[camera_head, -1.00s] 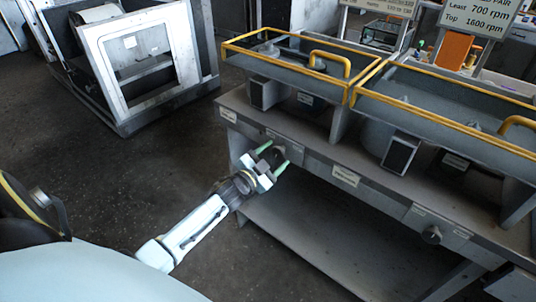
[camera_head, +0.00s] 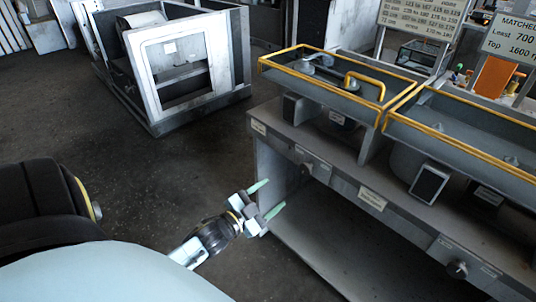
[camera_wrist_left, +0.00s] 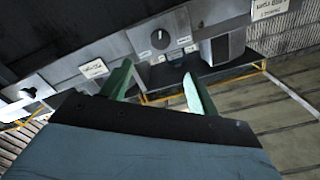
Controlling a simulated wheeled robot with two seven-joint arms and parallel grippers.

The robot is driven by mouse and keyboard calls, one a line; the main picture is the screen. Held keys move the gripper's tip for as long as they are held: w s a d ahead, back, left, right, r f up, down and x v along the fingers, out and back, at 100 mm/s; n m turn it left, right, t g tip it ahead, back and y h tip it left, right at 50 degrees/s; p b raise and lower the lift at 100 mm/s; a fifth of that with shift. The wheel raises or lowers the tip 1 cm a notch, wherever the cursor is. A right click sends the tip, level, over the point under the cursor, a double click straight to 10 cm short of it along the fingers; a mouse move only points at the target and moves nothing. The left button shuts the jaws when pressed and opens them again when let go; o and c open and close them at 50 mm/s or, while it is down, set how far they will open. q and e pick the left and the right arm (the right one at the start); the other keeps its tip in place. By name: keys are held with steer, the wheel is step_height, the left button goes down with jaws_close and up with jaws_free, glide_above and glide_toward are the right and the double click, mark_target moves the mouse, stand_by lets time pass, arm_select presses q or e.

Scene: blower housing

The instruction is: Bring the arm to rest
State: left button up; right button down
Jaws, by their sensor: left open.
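My left gripper (camera_head: 268,198) is in the lower middle of the head view, with green fingers spread apart and nothing between them. It is in front of the left end of the grey bench (camera_head: 345,172), apart from the knob on the bench's front. In the left wrist view its two green fingers (camera_wrist_left: 158,88) also stand apart and empty. Beyond them, that view shows a dark round knob (camera_wrist_left: 160,39) with a white pointer line on a grey panel. My right gripper is not in view.
Yellow-railed trays (camera_head: 322,75) stand on the bench, with label signs (camera_head: 417,18) behind. A second knob (camera_head: 457,269) is on the bench front at the right. A white-framed housing (camera_head: 180,65) stands at the back left. The dark floor between is clear.

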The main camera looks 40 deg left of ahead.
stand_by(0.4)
arm_select(q)
steer(key=s+d+f+n+g+y, duration=0.15)
steer(key=s+f+g, duration=0.4)
steer(key=f, duration=0.85)
steer(key=s+d+f+n+g+y, duration=0.1)
steer(key=s+d+f+n+g, duration=0.15)
steer(key=s+f, duration=0.85)
steer(key=s+d+f+g, duration=0.2)
steer(key=s+f+g, duration=0.2)
steer(key=s+f, duration=0.3)
steer(key=s+d+f+n+g, duration=0.1)
steer(key=s+d+f+g, duration=0.2)
steer(key=s, duration=1.1)
step_height(320, 180, down, 5)
steer(key=shift+g+h, duration=0.35)
steer(key=shift+g, duration=0.65)
